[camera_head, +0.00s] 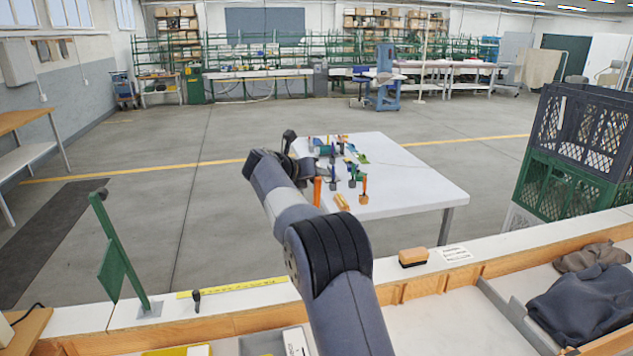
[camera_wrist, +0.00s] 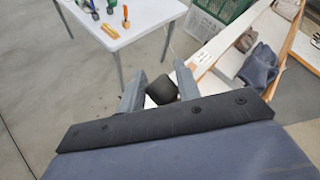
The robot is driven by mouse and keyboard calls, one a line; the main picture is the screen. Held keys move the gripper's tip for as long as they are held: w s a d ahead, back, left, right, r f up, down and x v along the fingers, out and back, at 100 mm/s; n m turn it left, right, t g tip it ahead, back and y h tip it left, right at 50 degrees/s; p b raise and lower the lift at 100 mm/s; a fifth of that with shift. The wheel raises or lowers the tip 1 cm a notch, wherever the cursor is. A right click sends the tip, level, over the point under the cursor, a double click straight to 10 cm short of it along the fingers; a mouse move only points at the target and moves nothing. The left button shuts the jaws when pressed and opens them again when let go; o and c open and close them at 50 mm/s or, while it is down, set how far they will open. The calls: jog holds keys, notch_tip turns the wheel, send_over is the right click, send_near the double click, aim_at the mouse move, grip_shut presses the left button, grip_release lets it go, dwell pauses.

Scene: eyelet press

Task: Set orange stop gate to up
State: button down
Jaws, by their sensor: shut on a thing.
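My gripper (camera_wrist: 160,85) has its two grey fingers on either side of a dark rounded piece (camera_wrist: 162,91), which looks like a knob. No orange part shows on this piece, so I cannot tell whether it belongs to the orange stop gate. In the head view my arm reaches forward and left, ending left of the white table; its fingers cannot be made out. An upright orange piece (camera_head: 317,190) and a second one (camera_head: 363,189) stand at the table's near side. I cannot tell whether either is the gate.
The white table (camera_head: 425,185) holds several small coloured items. A sponge-like block (camera_head: 413,257) and a yellow strip (camera_head: 232,287) lie on the near bench. Stacked crates (camera_head: 583,130) and a grey cloth (camera_head: 585,303) are at the right. Open floor lies left of the table.

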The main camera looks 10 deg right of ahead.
jog(key=shift+w+f, duration=0.25)
jog(key=shift+w, duration=0.35)
jog(key=shift+w+f, duration=0.25)
jog(key=shift+w, duration=0.3)
jog(key=c, duration=1.2)
grip_release()
jog(key=shift+w+f, duration=0.1)
jog(key=shift+w, duration=0.05)
jog(key=shift+o, duration=0.2)
jog(key=b+v, duration=0.2)
jog(key=v, duration=0.9)
jog(key=shift+r, duration=0.25)
